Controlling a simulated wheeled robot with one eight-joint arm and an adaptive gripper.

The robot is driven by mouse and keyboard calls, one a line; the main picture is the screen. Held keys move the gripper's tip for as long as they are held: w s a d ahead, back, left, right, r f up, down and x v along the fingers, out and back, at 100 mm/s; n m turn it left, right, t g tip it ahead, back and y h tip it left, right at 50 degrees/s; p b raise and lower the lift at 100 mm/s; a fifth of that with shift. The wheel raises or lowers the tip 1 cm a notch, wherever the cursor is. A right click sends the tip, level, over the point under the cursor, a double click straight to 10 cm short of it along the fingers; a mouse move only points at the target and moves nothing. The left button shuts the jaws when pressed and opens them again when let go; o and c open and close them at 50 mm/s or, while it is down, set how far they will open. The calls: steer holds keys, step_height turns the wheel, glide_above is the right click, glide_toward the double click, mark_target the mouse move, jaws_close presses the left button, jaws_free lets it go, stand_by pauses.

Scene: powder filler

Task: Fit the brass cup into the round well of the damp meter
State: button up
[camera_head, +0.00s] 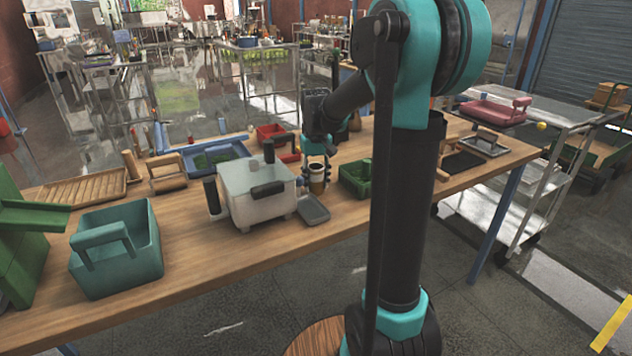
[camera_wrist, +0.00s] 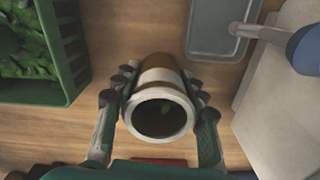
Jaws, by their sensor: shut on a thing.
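The brass cup (camera_head: 317,181) is brown with a pale rim and band. My gripper (camera_head: 317,170) is shut on it, just right of the damp meter. In the wrist view the cup (camera_wrist: 160,108) sits between both fingers, its open mouth facing the camera, with a small greenish patch inside. I cannot tell whether its base touches the table. The damp meter (camera_head: 256,200) looks to be the pale box with dark handles on the bench. Its pale side (camera_wrist: 285,95) shows at the right in the wrist view. I cannot make out its round well.
A small grey tray (camera_head: 314,208) lies between the meter and the cup, in front. A green crate (camera_head: 354,180) of leafy stuff stands close right of the cup. A red bin (camera_head: 279,142) and blue tray (camera_head: 201,158) are behind. Bare wood lies along the front edge.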

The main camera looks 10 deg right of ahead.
steer(key=o, duration=1.2)
steer(key=shift+f, duration=0.1)
